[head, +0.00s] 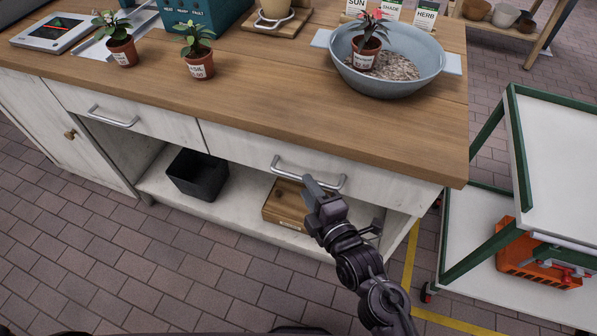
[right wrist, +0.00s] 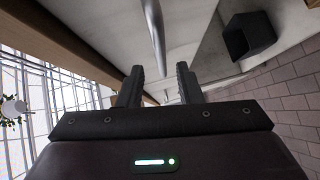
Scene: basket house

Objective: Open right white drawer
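The right white drawer (head: 235,146) is shut in the wooden-topped cabinet, its front flush. Its curved metal handle (head: 290,172) runs across the front. My right gripper (head: 318,187) is in front of the drawer, close to the right half of the handle and partly covering it. In the right wrist view the two dark fingers (right wrist: 160,88) are apart with nothing gripped. The handle (right wrist: 155,35) there extends beyond the fingertips, in line with the gap; I cannot tell whether they touch. My left gripper is not in view.
The left drawer (head: 75,103) is also shut. A black bin (head: 198,174) and a wooden box (head: 283,205) sit on the shelf below. Potted plants and a grey basin (head: 395,85) stand on the countertop (head: 270,105). A green-framed cart (head: 555,150) stands at the right.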

